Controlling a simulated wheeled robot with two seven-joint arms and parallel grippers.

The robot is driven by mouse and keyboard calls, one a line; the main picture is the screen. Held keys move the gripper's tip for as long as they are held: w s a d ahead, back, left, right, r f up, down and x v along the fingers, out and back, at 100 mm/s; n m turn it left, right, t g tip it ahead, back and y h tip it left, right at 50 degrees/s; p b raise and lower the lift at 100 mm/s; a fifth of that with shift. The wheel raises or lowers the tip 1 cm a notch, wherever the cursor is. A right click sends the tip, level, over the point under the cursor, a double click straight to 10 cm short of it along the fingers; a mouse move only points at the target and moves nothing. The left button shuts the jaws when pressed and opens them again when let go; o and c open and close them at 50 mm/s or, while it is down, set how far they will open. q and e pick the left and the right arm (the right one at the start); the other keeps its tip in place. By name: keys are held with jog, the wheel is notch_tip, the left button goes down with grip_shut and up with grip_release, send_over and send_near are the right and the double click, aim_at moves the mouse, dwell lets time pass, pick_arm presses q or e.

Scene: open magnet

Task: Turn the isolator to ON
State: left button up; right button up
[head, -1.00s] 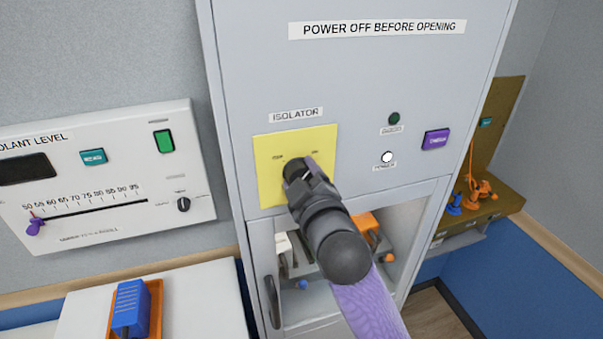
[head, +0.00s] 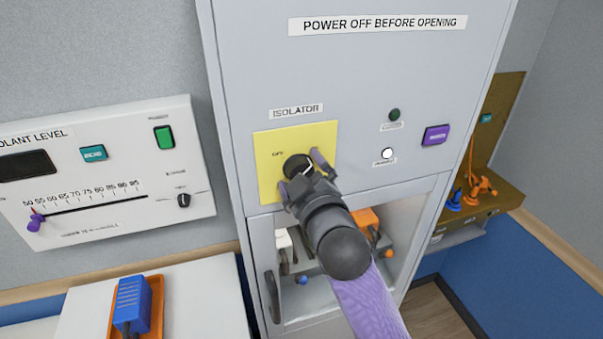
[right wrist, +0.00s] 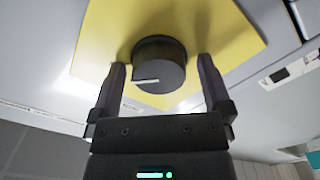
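The isolator is a round black knob (head: 298,166) on a yellow plate (head: 265,150) on the grey cabinet. Its white mark points to the upper right in the head view. The OFF label shows left of the knob; the ON label is hidden behind a finger. My right gripper (head: 303,177) is open, with one finger on either side of the knob. In the right wrist view the knob (right wrist: 160,62) sits between the fingers, with a visible gap on both sides. My left gripper is not in view.
A white lamp (head: 387,154), a dark green lamp (head: 394,115) and a purple button (head: 436,135) are right of the isolator. Below is an open cabinet bay with orange parts (head: 364,219). A coolant panel (head: 100,200) is on the left wall.

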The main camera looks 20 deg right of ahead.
jog(key=s+b, duration=0.2)
jog(key=s, duration=0.8)
jog(key=shift+d, duration=0.2)
